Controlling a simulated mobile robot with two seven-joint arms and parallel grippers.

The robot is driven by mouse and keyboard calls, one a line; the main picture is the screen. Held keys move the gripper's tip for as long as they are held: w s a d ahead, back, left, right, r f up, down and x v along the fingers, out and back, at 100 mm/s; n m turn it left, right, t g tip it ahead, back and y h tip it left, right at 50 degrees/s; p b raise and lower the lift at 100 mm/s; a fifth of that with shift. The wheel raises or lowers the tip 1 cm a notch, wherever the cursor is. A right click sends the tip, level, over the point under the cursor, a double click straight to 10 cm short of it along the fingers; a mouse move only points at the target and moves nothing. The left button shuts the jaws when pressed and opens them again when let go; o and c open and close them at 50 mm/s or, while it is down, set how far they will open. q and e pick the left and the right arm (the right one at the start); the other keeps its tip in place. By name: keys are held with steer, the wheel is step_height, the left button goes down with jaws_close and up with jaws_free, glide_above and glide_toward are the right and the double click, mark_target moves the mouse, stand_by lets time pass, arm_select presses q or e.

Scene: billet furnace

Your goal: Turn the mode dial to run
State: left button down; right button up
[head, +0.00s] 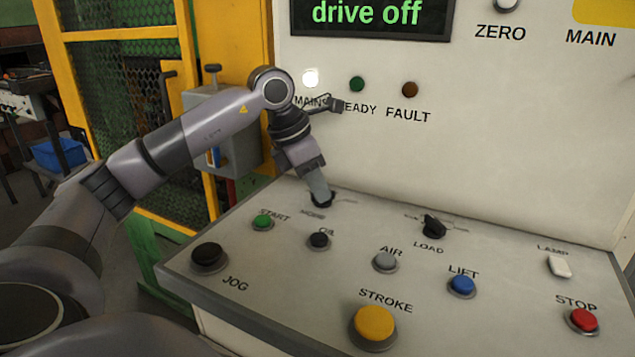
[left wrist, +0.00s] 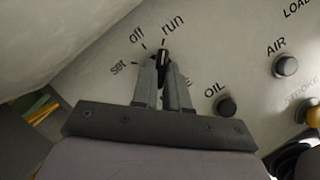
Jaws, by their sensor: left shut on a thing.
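The mode dial (head: 323,203) is a dark knob at the back left of the sloping panel, under my left gripper (head: 320,190) and largely hidden by it in the head view. In the left wrist view, the black dial (left wrist: 163,55) with a pale mark sits between the fingertips of my left gripper (left wrist: 164,68), which is shut on it. The labels set, off and run fan around the dial. Its pale mark points up, roughly at the tick by run. My right gripper is not in view.
The display (head: 370,14) reads "drive off". The mains lamp (head: 311,78) is lit white; the ready lamp (head: 357,84) and fault lamp (head: 410,89) look dim. Near the dial are the start button (head: 263,221), oil button (head: 319,239) and load dial (head: 433,226).

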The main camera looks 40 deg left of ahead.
arm_select(q)
steer(key=shift+r, duration=0.1)
steer(key=c, duration=1.1)
jaws_free()
steer(key=shift+c, duration=0.2)
steer(key=v, duration=0.7)
steer(key=shift+p, duration=0.4)
